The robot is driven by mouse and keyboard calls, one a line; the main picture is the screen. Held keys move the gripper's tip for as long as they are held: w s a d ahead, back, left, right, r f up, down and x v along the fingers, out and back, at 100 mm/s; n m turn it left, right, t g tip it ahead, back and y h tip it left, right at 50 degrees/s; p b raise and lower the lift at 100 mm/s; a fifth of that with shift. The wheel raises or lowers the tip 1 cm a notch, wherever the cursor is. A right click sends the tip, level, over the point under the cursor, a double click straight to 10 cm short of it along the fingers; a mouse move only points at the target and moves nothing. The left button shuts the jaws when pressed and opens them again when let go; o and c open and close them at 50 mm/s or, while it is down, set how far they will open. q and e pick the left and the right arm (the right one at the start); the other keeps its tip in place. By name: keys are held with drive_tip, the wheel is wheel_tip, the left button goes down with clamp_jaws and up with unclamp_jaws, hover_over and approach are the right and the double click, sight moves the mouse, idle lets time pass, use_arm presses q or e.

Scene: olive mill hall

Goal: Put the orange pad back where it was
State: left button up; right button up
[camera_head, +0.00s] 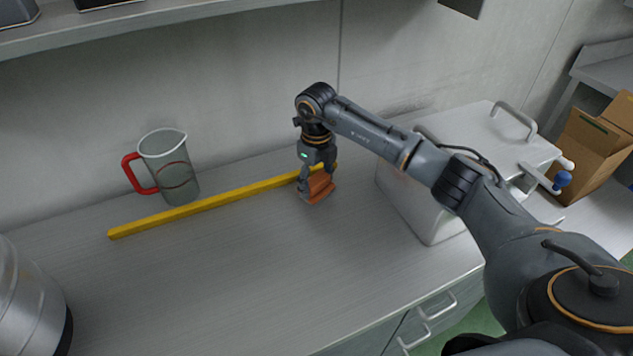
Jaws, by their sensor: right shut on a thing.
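The orange pad (321,188) is on or just above the grey worktop (230,265), near the right end of a yellow bar; I cannot tell whether it touches the top. My right gripper (318,187) points down and is shut on the pad, with its fingers hiding part of it. My left gripper is not in view.
A yellow bar (200,206) lies along the worktop behind the pad. A clear jug with a red handle (170,170) stands behind the bar. A white box with handles (420,205) stands right of the pad. A metal keg (25,300) is front left. The front middle is clear.

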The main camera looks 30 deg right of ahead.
sight(316, 179)
drive_tip(key=shift+f, duration=0.2)
drive_tip(key=o, duration=1)
drive_tip(key=shift+r, duration=0.15)
drive_tip(key=shift+r, duration=0.25)
wheel_tip(316, 179, up, 12)
drive_tip(key=b, duration=0.2)
drive_tip(key=shift+f, duration=0.15)
